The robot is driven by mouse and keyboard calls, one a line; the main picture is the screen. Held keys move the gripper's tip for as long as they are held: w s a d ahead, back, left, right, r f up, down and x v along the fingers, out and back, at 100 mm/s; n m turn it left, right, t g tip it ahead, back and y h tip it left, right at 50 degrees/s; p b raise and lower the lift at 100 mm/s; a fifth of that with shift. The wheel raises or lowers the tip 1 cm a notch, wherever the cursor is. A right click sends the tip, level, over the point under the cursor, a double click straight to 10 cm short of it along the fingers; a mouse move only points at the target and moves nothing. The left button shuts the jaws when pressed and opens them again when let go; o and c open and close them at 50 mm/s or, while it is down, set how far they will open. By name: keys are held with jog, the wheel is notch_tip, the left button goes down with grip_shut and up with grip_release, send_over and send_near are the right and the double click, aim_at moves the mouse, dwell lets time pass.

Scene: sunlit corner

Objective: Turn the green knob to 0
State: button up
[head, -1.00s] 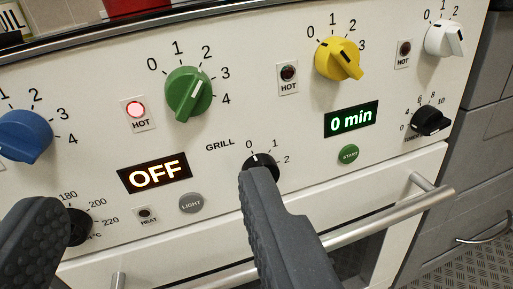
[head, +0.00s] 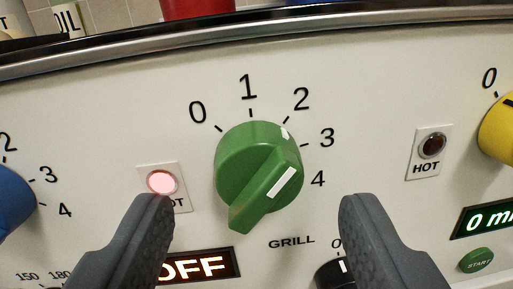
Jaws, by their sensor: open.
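The green knob (head: 246,164) sits on the white panel in the middle of the head view. Its dial is printed 0, 1, 2, 3, 4 from left around to right. The white mark on its rim stands at about 2, and its raised grip slants from lower left to upper right. My gripper (head: 255,203) is open, with one dark finger left of the knob and one right of it, both nearer the camera and slightly low. Nothing is between the fingers in contact that I can see.
A lit HOT lamp (head: 162,183) is left of the knob, partly behind the left finger. A dark HOT lamp (head: 432,145) is to the right. A blue knob (head: 14,194), yellow knob (head: 498,130), black GRILL knob (head: 332,275) and OFF display (head: 205,266) surround it.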

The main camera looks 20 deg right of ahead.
aim_at(260, 178)
jog(key=shift+x, duration=1.2)
